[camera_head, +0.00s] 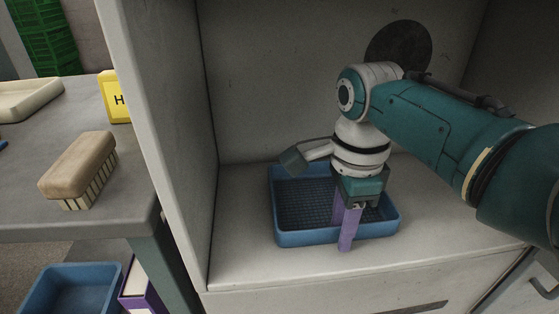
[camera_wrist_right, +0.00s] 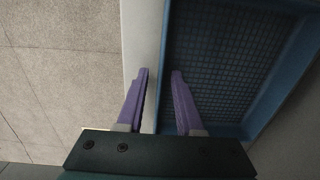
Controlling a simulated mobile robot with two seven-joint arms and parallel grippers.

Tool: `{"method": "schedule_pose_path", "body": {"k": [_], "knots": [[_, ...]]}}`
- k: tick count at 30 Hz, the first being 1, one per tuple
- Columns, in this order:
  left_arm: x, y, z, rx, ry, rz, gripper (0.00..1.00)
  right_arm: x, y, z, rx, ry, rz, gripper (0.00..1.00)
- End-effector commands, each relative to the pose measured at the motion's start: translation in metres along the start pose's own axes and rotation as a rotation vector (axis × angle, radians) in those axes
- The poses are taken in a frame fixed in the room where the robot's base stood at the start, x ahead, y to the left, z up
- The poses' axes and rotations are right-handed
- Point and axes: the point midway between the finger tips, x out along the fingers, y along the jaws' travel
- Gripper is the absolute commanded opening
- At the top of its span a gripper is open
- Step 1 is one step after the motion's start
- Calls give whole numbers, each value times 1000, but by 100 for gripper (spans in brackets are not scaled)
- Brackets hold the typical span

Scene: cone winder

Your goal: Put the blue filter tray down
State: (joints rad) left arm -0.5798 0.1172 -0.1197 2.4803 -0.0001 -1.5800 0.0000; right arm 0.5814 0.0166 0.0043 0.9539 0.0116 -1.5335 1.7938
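The blue filter tray (camera_head: 290,238) is a shallow blue tray with a dark grid bottom. It sits level on the floor of a pale cabinet bay and also shows in the right wrist view (camera_wrist_right: 262,112). My right gripper (camera_head: 343,235) points down at the tray's front wall, one purple finger outside it and one inside. In the right wrist view, the fingers (camera_wrist_right: 161,72) stand apart on either side of the wall, with gaps visible. The gripper is open. My left gripper is not in view.
The cabinet's left side wall (camera_head: 172,130) stands close to the tray. Left of it, a grey table (camera_head: 50,218) holds a brush (camera_head: 78,168), a yellow sign (camera_head: 115,97) and a pale tray (camera_head: 28,98). A blue bin (camera_head: 72,290) stands below. Shelf floor is free left of the tray.

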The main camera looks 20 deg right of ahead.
Motion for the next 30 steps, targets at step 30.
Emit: {"method": "schedule_pose_path", "body": {"k": [30], "knots": [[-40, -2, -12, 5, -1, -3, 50, -60, 139, -33, -1350, 150, -188, 36]]}}
